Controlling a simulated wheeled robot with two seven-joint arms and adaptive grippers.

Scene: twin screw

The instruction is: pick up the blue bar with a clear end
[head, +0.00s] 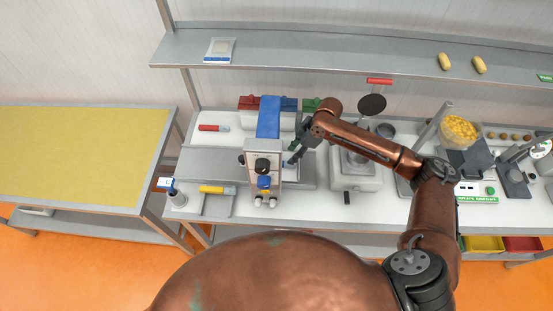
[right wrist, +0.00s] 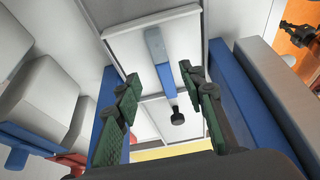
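The blue bar (right wrist: 168,85) with a clear, greyish end (right wrist: 155,44) lies on a light, metal-rimmed surface in the right wrist view. My right gripper (right wrist: 166,90) is open, with its two green-padded fingers well apart and the bar seen between and beyond them. Nothing is held. In the head view, the right gripper (head: 297,153) hangs over the tray area just right of the blue-topped machine. The bar is mostly hidden there by the gripper. My left gripper is not in view.
The grey machine with a blue top (head: 268,118) stands close on the gripper's left. A red bar (head: 208,128) and a yellow bar (head: 212,189) lie further left. A white instrument (head: 354,178) stands to the right. A shelf (head: 330,65) runs above the back.

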